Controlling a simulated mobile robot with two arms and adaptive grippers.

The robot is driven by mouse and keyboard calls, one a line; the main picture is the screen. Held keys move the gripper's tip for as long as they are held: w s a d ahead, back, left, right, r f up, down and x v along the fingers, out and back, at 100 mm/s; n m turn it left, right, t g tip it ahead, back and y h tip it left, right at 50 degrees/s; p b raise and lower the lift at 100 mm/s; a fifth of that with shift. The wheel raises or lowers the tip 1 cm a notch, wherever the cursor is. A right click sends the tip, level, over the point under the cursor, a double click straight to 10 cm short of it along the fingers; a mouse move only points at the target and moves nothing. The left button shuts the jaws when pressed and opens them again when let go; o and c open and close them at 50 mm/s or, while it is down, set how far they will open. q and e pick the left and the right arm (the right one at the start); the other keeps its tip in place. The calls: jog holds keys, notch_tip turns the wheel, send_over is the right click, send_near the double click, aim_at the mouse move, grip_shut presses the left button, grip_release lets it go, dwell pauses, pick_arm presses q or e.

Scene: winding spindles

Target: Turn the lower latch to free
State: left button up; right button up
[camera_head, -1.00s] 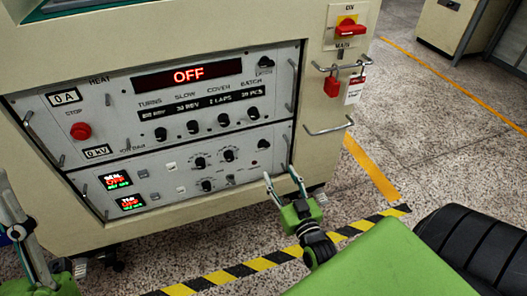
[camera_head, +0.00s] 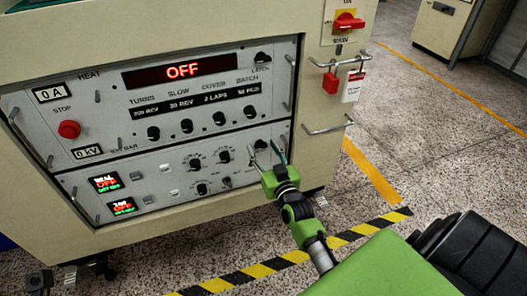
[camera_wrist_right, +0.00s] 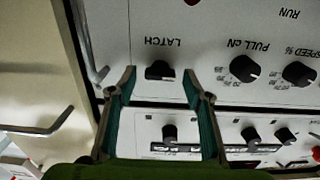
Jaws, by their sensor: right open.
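The lower latch is a black knob (camera_wrist_right: 160,70) labelled LATCH, upside down in the right wrist view, on the grey lower panel (camera_wrist_right: 215,90). In the head view it is a small dark knob (camera_head: 262,145) at that panel's right end, partly behind my fingers. My right gripper (camera_head: 267,152) is open in front of it. In the wrist view, the two fingertips (camera_wrist_right: 159,80) stand on either side of the knob, with gaps between them and it. I cannot tell how far the tips are from the panel. My left gripper is out of view.
The upper panel has another latch knob (camera_head: 263,58) and a red OFF display (camera_head: 183,70). A metal handle (camera_head: 328,128), a red padlock (camera_head: 330,83) and a red main switch (camera_head: 348,21) are on the cabinet's right side. Floor stripes (camera_head: 258,270) run in front.

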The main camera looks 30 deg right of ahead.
jog(key=c, duration=1.1)
